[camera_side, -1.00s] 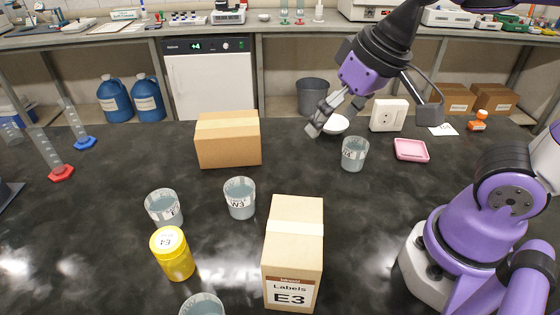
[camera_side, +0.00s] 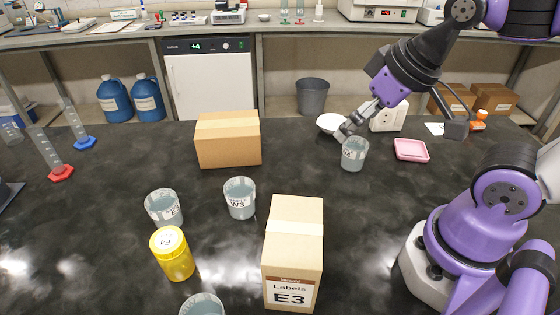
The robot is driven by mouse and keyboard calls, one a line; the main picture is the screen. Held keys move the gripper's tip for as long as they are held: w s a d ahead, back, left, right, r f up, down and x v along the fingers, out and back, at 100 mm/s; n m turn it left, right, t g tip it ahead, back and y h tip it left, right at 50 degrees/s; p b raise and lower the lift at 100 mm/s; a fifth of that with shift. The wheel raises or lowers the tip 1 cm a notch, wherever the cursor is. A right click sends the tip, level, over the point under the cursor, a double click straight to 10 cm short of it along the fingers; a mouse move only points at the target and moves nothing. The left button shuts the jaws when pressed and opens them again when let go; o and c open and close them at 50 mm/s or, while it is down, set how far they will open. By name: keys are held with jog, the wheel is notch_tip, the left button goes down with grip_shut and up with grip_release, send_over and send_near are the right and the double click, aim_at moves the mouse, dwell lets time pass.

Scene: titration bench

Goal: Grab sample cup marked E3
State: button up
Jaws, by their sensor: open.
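Several clear cups with greyish contents and white labels stand on the black bench. One cup (camera_side: 354,156) is at the right; its label is turned and I cannot read it surely. My gripper (camera_side: 344,131) is open, tilted down, at this cup's upper left rim; I cannot tell whether it touches. A second cup (camera_side: 239,203) at the centre seems to read W3. A third cup (camera_side: 163,212) at the left shows a label starting with E, the rest turned away. A fourth cup (camera_side: 203,306) is cut off by the bottom edge, its label out of view.
A cardboard box (camera_side: 293,240) printed "Labels E3" stands at the front, near a yellow jar (camera_side: 175,258). Another carton (camera_side: 228,142) is at the back. A white bowl (camera_side: 329,122), white socket box (camera_side: 385,117) and pink tray (camera_side: 411,149) are near my gripper.

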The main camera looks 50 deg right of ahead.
jog(key=n+g+y, duration=0.2)
jog(key=n+y, duration=0.1)
jog(key=n, duration=0.4)
send_over(160, 209)
jog(key=s, duration=0.4)
jog(key=f, duration=1.1)
jog(key=shift+d, duration=0.25)
jog(key=x, duration=0.6)
jog(key=shift+w+d, duration=0.3)
jog(key=shift+d, duration=0.05)
jog(key=c, duration=1.3)
